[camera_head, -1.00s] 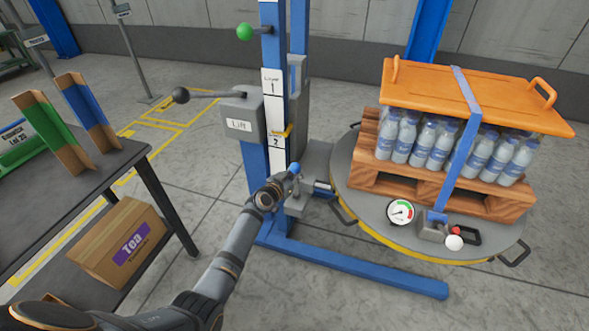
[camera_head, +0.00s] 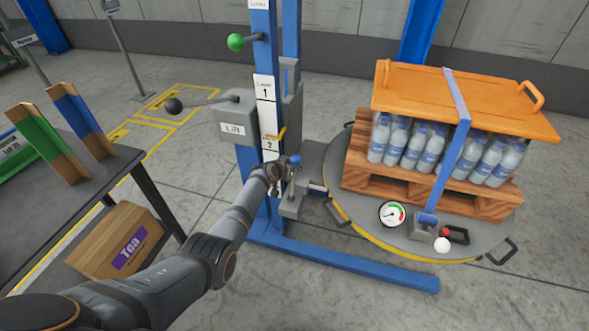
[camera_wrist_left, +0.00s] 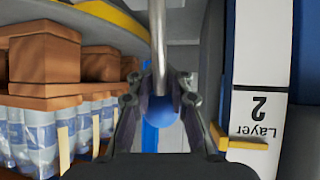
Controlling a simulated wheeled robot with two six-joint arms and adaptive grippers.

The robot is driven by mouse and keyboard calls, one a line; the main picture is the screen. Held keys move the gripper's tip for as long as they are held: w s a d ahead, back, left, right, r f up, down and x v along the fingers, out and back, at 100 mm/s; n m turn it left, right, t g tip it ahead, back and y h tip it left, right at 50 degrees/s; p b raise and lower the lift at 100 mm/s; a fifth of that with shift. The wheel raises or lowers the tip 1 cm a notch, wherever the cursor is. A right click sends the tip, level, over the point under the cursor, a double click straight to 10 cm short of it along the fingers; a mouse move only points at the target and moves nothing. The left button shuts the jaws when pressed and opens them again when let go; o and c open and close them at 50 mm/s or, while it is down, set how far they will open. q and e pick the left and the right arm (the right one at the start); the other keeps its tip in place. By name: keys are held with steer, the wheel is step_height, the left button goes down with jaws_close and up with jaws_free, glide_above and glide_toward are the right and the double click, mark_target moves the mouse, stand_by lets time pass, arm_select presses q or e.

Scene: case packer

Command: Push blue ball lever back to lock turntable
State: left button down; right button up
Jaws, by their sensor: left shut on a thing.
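The blue ball (camera_head: 296,160) tops a short lever at the grey bracket (camera_head: 290,205) beside the mast, at the left edge of the turntable (camera_head: 350,222). My left gripper (camera_head: 286,168) reaches it from the front left. In the left wrist view, the blue ball (camera_wrist_left: 160,108) sits between the two fingers, which are shut on it, and its metal rod (camera_wrist_left: 158,40) runs up out of the grip. The fingers hide the ball's sides. My right gripper is not in view.
A pallet of bottles (camera_head: 425,200) stands on the turntable. A dark table (camera_head: 105,170) stands left.

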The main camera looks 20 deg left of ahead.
arm_select(q)
steer(key=shift+w+a+r, duration=0.15)
steer(key=shift+w+r, duration=0.3)
steer(key=shift+r, duration=0.3)
steer(key=c, duration=1.2)
jaws_free()
steer(key=shift+o, duration=1)
steer(key=shift+s+f, duration=0.15)
steer(key=shift+s, duration=0.05)
steer(key=shift+f, duration=0.1)
steer(key=v, duration=1.2)
